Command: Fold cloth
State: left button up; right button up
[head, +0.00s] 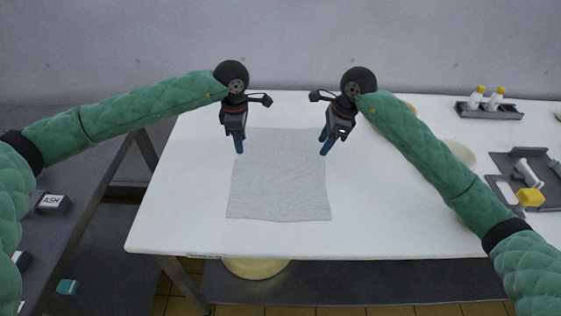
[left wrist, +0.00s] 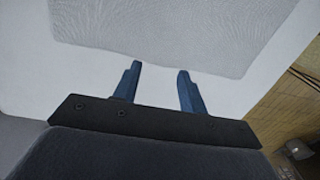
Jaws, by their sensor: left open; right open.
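A light grey cloth (head: 278,185) lies flat and spread out on the white table (head: 390,215), roughly square. My left gripper (head: 239,150) is over the cloth's far left corner area, with its blue fingers pointing down. In the left wrist view, the left gripper's fingers (left wrist: 158,85) are apart with nothing between them, and the cloth (left wrist: 170,30) shows beyond their tips. My right gripper (head: 325,150) is over the far right corner area, also pointing down and holding nothing. The grippers partly hide the far corners. I cannot tell how high the fingertips are above the table.
A grey tray (head: 520,180) with a white item and a yellow item (head: 531,197) lies at the right. A rack (head: 489,112) with yellow-capped bottles stands at the far right. Pale round things are partly behind my right arm. The table is clear left of the cloth.

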pick_arm(q)
send_over(242, 165)
jog(key=f, duration=0.6)
jog(key=shift+w+f, duration=0.1)
jog(key=shift+w, duration=0.1)
pick_arm(e)
send_over(319, 168)
jog(key=f, duration=0.4)
jog(key=d+f, duration=0.1)
jog(key=f, duration=0.1)
jog(key=shift+w+f, duration=0.1)
jog(key=shift+w, duration=0.1)
pick_arm(q)
jog(key=shift+f, duration=0.85)
pick_arm(e)
jog(key=shift+f, duration=0.85)
pick_arm(q)
jog(key=shift+s, duration=0.1)
pick_arm(e)
jog(key=shift+s, duration=0.1)
